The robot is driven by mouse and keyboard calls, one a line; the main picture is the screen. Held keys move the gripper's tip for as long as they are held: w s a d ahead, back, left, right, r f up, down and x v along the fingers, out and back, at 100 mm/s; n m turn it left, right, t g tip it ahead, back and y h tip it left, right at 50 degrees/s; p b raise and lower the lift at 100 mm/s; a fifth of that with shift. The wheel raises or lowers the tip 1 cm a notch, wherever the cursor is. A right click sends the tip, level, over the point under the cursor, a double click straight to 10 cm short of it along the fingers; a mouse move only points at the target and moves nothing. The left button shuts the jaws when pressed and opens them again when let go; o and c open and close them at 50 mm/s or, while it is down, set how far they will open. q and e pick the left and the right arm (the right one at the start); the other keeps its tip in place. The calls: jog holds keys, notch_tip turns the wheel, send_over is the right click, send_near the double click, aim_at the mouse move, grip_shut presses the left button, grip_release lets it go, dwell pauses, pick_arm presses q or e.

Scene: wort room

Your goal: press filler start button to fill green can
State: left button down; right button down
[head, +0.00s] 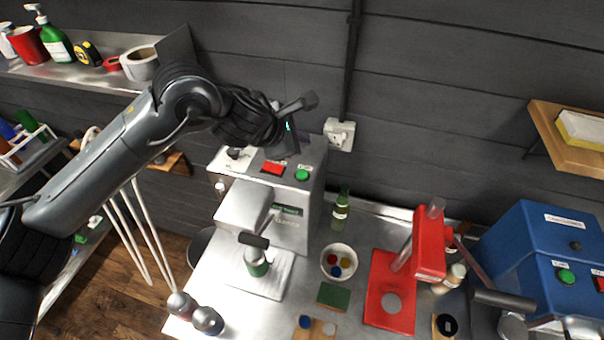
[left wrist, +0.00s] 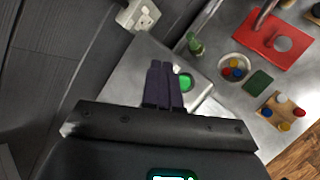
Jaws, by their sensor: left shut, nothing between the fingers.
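The filler (head: 230,208) is a pale grey machine on the steel bench, with a green button (head: 302,175) and a red button (head: 273,167) on its top. The green can (head: 256,262) stands upright on the filler's base, below the dark nozzle handle. My left gripper (head: 285,143) is over the filler's top, above and left of the green button; its fingertips are hard to make out there. In the left wrist view its fingers (left wrist: 163,72) are shut and empty, with the green button (left wrist: 185,82) just right of them. Contact cannot be told. My right gripper is not in view.
A green bottle (head: 340,211) and a bowl of coloured caps (head: 338,248) stand right of the filler. A red press (head: 381,305) and a blue machine (head: 530,240) are farther right. A wall socket (head: 339,134) is behind the filler.

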pick_arm(q)
jog(key=b, duration=0.4)
send_over(300, 176)
notch_tip(300, 176, down, 6)
jog(key=shift+f, duration=0.6)
dwell(0.6)
dwell(0.7)
jog(key=shift+f+b, duration=0.2)
jog(key=shift+b, duration=0.1)
jog(key=shift+f+b, duration=0.3)
jog(key=shift+b, duration=0.1)
